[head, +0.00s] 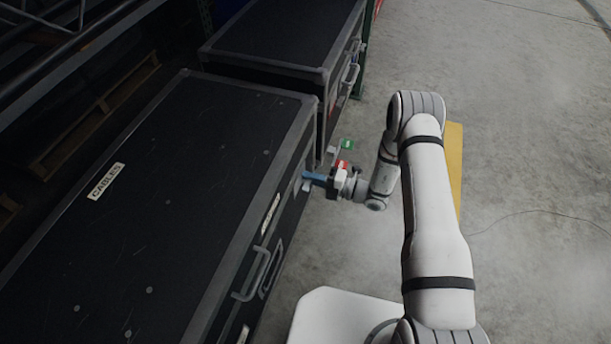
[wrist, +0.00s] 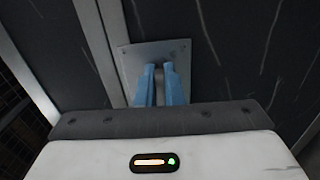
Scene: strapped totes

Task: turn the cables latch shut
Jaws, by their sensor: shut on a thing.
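The cables case (head: 150,215) is a long black case with grey edges and a white CABLES label (head: 105,181) on its lid. My gripper (head: 309,177) reaches the far end of its right side, with blue fingers pointing left at the case. In the wrist view, a grey metal latch plate (wrist: 130,62) is fixed on the dark case wall. My blue fingers (wrist: 158,72) are close together at it, shut on the small latch piece, which they mostly hide. Which way the latch is turned cannot be told.
A second black case (head: 285,35) stands behind. A grey handle (head: 255,274) sticks out of the cables case's side, nearer to me. A green tag (head: 347,144) and a red one (head: 343,166) show near my gripper. Open concrete floor (head: 530,130) lies to the right.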

